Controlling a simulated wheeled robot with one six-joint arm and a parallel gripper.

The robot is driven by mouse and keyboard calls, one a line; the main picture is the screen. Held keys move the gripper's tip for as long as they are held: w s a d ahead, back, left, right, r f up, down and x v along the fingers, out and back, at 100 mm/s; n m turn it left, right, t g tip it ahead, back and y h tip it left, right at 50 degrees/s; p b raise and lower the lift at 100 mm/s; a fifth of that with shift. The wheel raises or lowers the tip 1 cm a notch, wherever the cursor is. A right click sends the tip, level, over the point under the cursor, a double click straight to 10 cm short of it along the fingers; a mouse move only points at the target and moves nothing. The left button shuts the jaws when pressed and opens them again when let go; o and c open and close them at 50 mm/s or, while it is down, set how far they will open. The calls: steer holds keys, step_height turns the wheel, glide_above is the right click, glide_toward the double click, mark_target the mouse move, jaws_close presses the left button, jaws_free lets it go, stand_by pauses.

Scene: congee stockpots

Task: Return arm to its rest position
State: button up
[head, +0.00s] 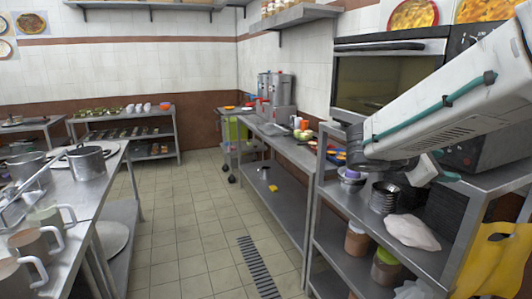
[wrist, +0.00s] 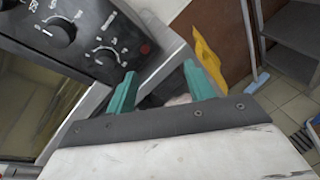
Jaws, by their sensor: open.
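My arm (head: 440,105), white with a teal cable, reaches in from the right edge of the head view, in front of the oven. It looks folded, and its dark joint is over the right-hand shelf unit. My gripper (wrist: 160,88) shows in the wrist view as two teal fingers standing well apart. It is open, and nothing is held between the fingers. Beyond the fingers are the oven's control panel with dark knobs (wrist: 62,32) and a yellow cloth-like thing (wrist: 207,62). In the head view the fingers are mostly hidden by the arm.
The oven (head: 375,80) stands close behind my arm. Below it, a metal shelf unit (head: 345,215) holds dark bowls (head: 384,197) and jars. A steel table (head: 95,180) at left carries stockpots (head: 87,162) and mugs. The tiled floor (head: 185,220) between is clear, with a drain grate (head: 258,267).

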steer(key=s+a+f+m+g+y, duration=0.2)
steer(key=s+f+m+y, duration=0.15)
steer(key=s, duration=0.35)
steer(key=s+a+f+m+g+y, duration=0.1)
steer(key=s+f+m+y, duration=0.25)
steer(key=s, duration=0.35)
steer(key=s+a+f+m+t+y, duration=0.1)
steer(key=s+a+f+m+y, duration=0.1)
steer(key=s+a+m+y, duration=0.5)
steer(key=shift+s+a+f+t+y, duration=0.35)
steer(key=shift+s+a, duration=1.15)
steer(key=shift+s, duration=0.85)
steer(key=shift+r, duration=0.1)
